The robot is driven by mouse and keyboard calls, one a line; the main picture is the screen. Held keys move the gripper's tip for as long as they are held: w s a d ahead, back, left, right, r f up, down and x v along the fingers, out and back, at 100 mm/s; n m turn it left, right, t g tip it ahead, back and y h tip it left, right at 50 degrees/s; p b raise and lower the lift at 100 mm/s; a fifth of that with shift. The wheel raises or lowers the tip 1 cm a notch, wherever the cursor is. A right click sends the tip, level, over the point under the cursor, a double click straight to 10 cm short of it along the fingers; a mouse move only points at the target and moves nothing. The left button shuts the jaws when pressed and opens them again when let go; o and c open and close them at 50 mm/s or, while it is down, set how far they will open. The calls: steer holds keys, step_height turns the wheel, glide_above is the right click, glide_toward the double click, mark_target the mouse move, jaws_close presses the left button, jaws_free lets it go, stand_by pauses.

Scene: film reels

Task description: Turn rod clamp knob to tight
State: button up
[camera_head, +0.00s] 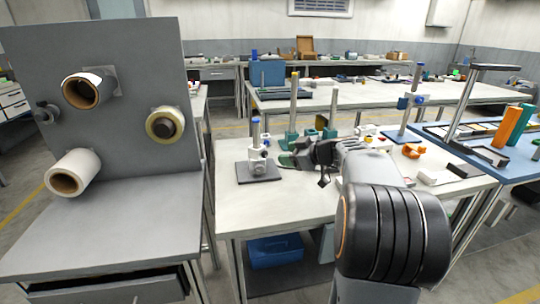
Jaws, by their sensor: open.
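A rod stand with a dark base plate stands at the left of the middle table, in the head view. Its upright rod carries a pale clamp (258,165) and blue parts, one of them a blue knob (265,142). The knob's setting is too small to read. My gripper (303,168) is open just right of this stand, over the table, and looks empty. A gap shows between gripper and clamp. A second rod stand (404,116) with blue parts stands farther back to the right. My arm hides part of the table.
The middle table (235,214) has bare room at its front left. A grey panel (110,125) with several rolls stands at the left. Green-based rods (293,110) stand behind my gripper. Orange pieces (412,151) and a blue-topped table (470,150) are at the right.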

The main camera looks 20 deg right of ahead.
mark_target(266, 155)
steer(key=x, duration=0.8)
steer(key=c, duration=0.9)
steer(key=shift+c, duration=0.2)
steer(key=shift+f+m+g+y+b, duration=0.1)
steer(key=shift+m+g+y+b, duration=0.2)
steer(key=shift+m+y, duration=0.15)
steer(key=shift+d+m+g+y+b, duration=0.1)
steer(key=shift+m+g+y+b, duration=0.45)
steer(key=shift+m, duration=0.7)
steer(key=m+g+y+p, duration=0.1)
steer(key=m+y, duration=0.1)
steer(key=m, duration=0.1)
steer(key=shift+w+d+m+y, duration=0.1)
steer(key=shift+m+y, duration=0.2)
steer(key=shift+m, duration=0.1)
